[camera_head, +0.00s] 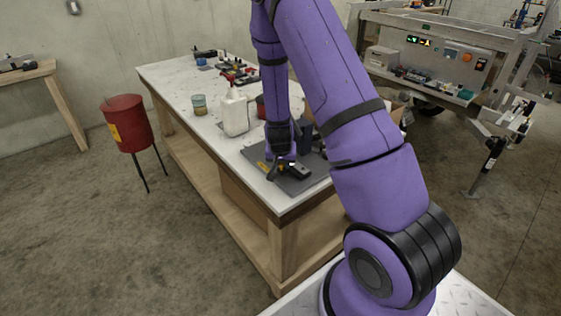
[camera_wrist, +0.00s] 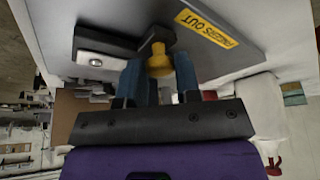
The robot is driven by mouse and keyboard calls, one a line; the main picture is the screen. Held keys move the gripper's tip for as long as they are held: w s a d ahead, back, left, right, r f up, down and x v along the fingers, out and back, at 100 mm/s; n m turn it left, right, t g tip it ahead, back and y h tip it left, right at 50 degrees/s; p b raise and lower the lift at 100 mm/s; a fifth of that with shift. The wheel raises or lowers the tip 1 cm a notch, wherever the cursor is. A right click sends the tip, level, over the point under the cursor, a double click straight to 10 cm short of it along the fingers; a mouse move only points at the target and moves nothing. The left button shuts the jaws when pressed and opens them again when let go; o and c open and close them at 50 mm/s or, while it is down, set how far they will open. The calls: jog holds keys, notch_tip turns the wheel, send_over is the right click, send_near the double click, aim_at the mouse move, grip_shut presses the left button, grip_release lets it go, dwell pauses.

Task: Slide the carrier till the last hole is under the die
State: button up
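A small press-like fixture sits on a grey plate (camera_head: 314,178) near the front corner of the workbench. In the head view its dark block with a light top (camera_head: 299,171) shows beside my gripper (camera_head: 281,161). In the wrist view, a yellow knob (camera_wrist: 159,61) on a dark body stands between the two blue fingers of my gripper (camera_wrist: 158,74), which appear to meet it on both sides. Left of it is a black block with a pale metal top (camera_wrist: 98,59). A yellow "FINGERS OUT" label (camera_wrist: 206,29) lies on the plate. I cannot make out the carrier's holes or the die.
A white jug (camera_head: 234,113), a jar (camera_head: 199,105) and several tools (camera_head: 238,75) stand farther back on the workbench (camera_head: 180,91). A red bin (camera_head: 128,124) stands on the floor to the left. The bench's front edge is close to the plate.

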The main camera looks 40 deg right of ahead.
jog(key=o, duration=0.4)
jog(key=shift+c, duration=0.2)
jog(key=shift+r, duration=0.1)
jog(key=v, duration=1)
jog(key=shift+r, duration=0.25)
jog(key=shift+s+a, duration=0.1)
jog(key=shift+s, duration=0.05)
jog(key=s+a+r+n+y, duration=0.1)
jog(key=s+a+r, duration=0.2)
jog(key=r, duration=0.3)
jog(key=s+a+r+n+t+y, duration=0.1)
jog(key=s+a+r+n+y, duration=0.15)
jog(key=r, duration=0.35)
jog(key=s+a+r+n, duration=0.1)
jog(key=s+a+r, duration=0.1)
jog(key=a+r, duration=0.3)
jog(key=s+a+r+n, duration=0.1)
jog(key=s+r+n, duration=0.1)
jog(key=s+r, duration=0.4)
jog(key=s+a+r+n+t, duration=0.1)
jog(key=s+r, duration=0.5)
jog(key=s, duration=0.6)
jog(key=shift+s+a+r+n, duration=0.25)
jog(key=shift+a+r+n, duration=0.05)
jog(key=shift+n, duration=0.25)
